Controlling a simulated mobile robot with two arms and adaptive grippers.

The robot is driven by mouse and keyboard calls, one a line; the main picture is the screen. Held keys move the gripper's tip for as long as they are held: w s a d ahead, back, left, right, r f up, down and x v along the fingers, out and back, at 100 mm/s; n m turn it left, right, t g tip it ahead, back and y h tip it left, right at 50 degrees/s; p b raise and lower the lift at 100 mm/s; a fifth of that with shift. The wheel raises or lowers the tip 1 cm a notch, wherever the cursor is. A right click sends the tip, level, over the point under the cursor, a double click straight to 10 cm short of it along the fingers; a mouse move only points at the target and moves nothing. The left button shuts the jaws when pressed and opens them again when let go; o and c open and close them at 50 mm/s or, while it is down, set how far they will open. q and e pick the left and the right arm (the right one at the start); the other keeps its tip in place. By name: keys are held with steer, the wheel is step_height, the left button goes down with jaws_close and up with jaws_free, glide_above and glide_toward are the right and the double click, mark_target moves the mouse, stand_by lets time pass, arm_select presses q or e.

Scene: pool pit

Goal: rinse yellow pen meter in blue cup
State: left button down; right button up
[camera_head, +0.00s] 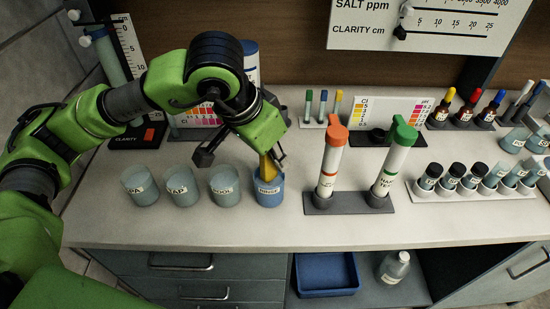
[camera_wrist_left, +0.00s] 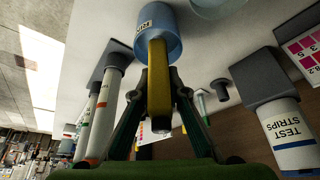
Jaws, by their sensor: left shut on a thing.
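The yellow pen meter (camera_head: 267,168) is upright in the head view, its lower end inside the rim of the blue cup (camera_head: 269,192). How deep it reaches is hidden by the cup wall. My left gripper (camera_head: 267,157) is shut on the pen meter above the cup. In the left wrist view the pen meter (camera_wrist_left: 158,80) runs between the fingers of my left gripper (camera_wrist_left: 160,88) to the labelled blue cup (camera_wrist_left: 146,22). The blue cup stands on the counter at the right end of a row of cups. My right gripper is in neither view.
Grey-blue cups (camera_head: 183,190) stand close to the left of the blue cup. Two tall capped tubes (camera_head: 331,165) stand in a rack to its right. Several black-capped vials (camera_head: 452,180) stand farther right. The front strip of the counter (camera_head: 240,232) is clear.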

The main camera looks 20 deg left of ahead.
arm_select(q)
steer(key=shift+r+p, duration=1.75)
steer(key=shift+r, duration=2.55)
